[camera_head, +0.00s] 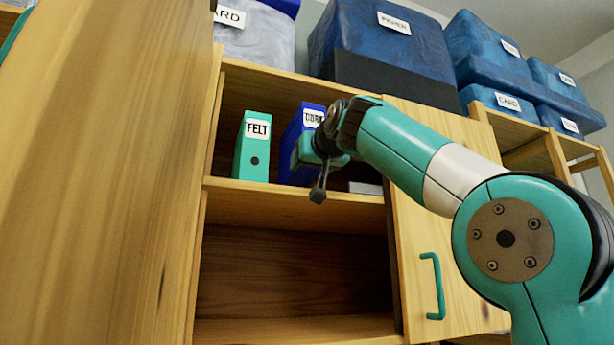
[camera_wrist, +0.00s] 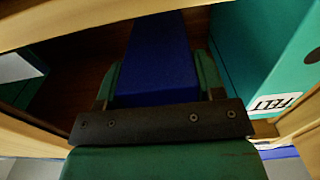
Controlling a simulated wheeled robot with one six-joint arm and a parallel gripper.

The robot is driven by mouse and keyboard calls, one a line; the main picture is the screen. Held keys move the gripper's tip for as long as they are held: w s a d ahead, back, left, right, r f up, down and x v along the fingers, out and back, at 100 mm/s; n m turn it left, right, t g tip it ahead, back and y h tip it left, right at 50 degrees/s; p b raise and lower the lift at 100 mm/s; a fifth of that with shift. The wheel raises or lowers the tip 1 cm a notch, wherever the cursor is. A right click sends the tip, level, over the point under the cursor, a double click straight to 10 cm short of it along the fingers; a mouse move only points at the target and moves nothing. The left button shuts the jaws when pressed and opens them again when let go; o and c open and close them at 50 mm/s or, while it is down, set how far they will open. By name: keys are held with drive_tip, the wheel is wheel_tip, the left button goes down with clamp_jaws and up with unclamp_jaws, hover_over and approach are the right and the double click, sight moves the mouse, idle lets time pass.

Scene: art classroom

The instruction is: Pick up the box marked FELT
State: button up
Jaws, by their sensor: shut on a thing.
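The teal box marked FELT (camera_head: 252,150) stands upright on the upper shelf of the open cabinet, a dark round hole below its label. In the wrist view the FELT box (camera_wrist: 260,50) is on the right, its label upside down, outside my fingers. A blue box (camera_head: 293,145) stands to its right, its label partly hidden and starting with "COR". My gripper (camera_head: 312,160) is at the blue box. In the wrist view, my gripper (camera_wrist: 158,80) is shut on the blue box (camera_wrist: 158,50), with a green finger on each side.
The shelf board (camera_head: 290,200) runs below the boxes; the lower compartment (camera_head: 295,270) looks empty. A cabinet door (camera_head: 450,290) with a teal handle is on the right. Blue bins (camera_head: 375,50) stand on top. A tall wooden panel (camera_head: 100,180) fills the left.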

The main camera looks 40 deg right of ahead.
sight(307, 176)
drive_tip(key=shift+w+d+r, duration=0.15)
drive_tip(key=shift+w+d, duration=0.05)
drive_tip(key=shift+w, duration=0.45)
drive_tip(key=shift+w+d+f+p, duration=0.1)
drive_tip(key=shift+w+f+p, duration=0.3)
drive_tip(key=shift+f, duration=1.45)
drive_tip(key=shift+f, duration=0.1)
drive_tip(key=shift+f, duration=0.2)
drive_tip(key=o, duration=1.2)
drive_tip(key=shift+r, duration=0.15)
